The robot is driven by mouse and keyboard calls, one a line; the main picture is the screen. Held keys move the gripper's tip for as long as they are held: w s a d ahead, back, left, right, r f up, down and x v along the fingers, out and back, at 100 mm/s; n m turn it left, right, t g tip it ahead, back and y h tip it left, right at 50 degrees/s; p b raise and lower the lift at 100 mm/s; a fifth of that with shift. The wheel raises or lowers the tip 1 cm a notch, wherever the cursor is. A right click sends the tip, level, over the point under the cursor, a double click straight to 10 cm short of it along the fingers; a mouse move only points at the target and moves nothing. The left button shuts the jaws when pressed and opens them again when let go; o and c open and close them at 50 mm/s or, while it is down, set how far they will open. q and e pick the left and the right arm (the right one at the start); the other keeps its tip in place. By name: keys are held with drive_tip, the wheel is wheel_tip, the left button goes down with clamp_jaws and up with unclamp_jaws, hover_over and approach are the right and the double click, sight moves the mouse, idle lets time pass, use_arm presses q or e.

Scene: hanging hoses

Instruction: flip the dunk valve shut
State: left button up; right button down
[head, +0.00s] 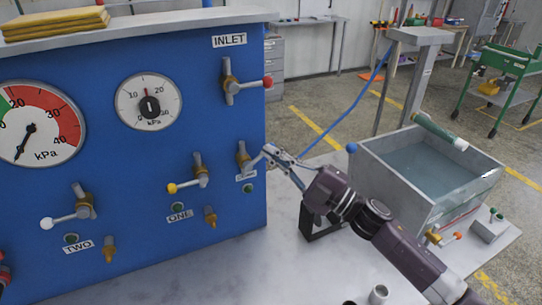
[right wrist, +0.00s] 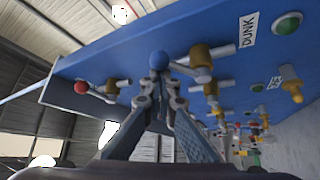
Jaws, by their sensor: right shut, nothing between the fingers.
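The dunk valve (head: 243,158) is a brass and grey fitting at the lower right of the blue panel. In the right wrist view its brass body (right wrist: 201,55) sits by the DUNK label (right wrist: 248,30), and a grey lever ends in a blue ball (right wrist: 158,60). My right gripper (head: 268,152) is shut and empty, with its fingertips right at the lever end. In the right wrist view the fingertips (right wrist: 160,88) overlap the blue ball; I cannot tell whether they touch it. In the head view the fingers hide the ball. My left gripper is not in view.
The inlet valve (head: 230,82) with a red ball is above. A yellow-ball valve (head: 195,178) and a white-ball valve (head: 75,208) are to the left. A water tank (head: 385,190) stands right of my arm. A blue hose (head: 345,115) hangs behind. The bench front is mostly clear.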

drive_tip(key=shift+w+d+f+m+t+h+b, duration=0.15)
drive_tip(key=shift+f+m+t+b, duration=0.45)
drive_tip(key=shift+m+t+b, duration=0.6)
drive_tip(key=shift+d+f+m+t+h+b, duration=0.3)
drive_tip(key=shift+f+m+t+b, duration=0.35)
drive_tip(key=shift+m+b, duration=0.95)
drive_tip(key=shift+w+d+f+m+t+h+b, duration=0.15)
drive_tip(key=shift+f+m+t+b, duration=0.35)
drive_tip(key=shift+m+t+b, duration=0.9)
drive_tip(key=shift+m+p, duration=0.4)
drive_tip(key=shift+r, duration=0.1)
